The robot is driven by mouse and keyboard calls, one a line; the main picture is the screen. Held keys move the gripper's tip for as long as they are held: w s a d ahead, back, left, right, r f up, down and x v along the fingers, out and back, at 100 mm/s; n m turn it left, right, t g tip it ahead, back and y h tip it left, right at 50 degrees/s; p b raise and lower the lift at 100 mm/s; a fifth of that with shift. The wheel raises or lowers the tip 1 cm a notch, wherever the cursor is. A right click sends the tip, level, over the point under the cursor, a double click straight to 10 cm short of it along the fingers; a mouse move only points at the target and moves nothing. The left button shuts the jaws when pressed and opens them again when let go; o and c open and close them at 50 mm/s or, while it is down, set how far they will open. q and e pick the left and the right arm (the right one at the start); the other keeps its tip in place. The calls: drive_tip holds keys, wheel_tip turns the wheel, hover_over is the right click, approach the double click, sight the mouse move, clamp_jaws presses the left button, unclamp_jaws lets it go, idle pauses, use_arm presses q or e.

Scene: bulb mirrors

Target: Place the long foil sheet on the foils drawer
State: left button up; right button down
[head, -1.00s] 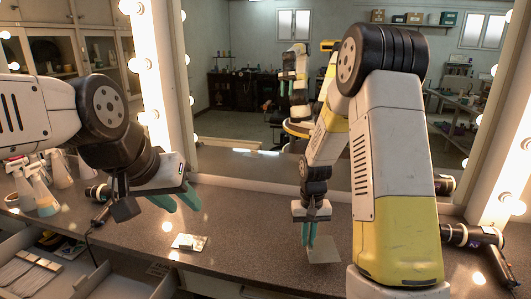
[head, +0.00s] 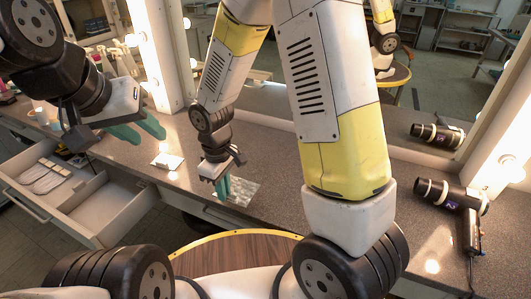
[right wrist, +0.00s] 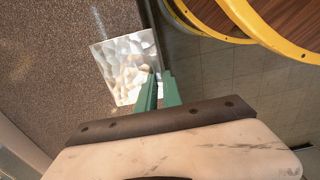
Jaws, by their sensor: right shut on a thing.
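A thin silvery foil sheet (head: 240,191) with a crinkled shine is at the counter's front edge. My right gripper (head: 221,186) is shut on its edge. In the right wrist view the foil sheet (right wrist: 125,62) extends away from the green fingers (right wrist: 159,92), over the speckled counter; whether it touches the counter is unclear. An open drawer (head: 128,212) with compartments stands out below the counter at left. Flat pale items lie in its left compartment; the nearer right compartment looks empty. My left gripper (head: 140,128) is open and empty above the counter, up and left of the sheet.
A small shiny piece with a white part (head: 167,161) lies on the counter between the grippers. A black hair dryer (head: 450,196) lies at right, before the mirror. Spray bottles stand at far left. A round wooden seat with a yellow rim (head: 235,245) is in front of the counter.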

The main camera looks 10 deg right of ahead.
hover_over(243, 175)
drive_tip(key=shift+f, duration=0.75)
drive_tip(key=shift+w+f, duration=0.1)
drive_tip(key=shift+f, duration=1.65)
drive_tip(key=shift+f, duration=0.1)
drive_tip(key=c, duration=1.5)
unclamp_jaws()
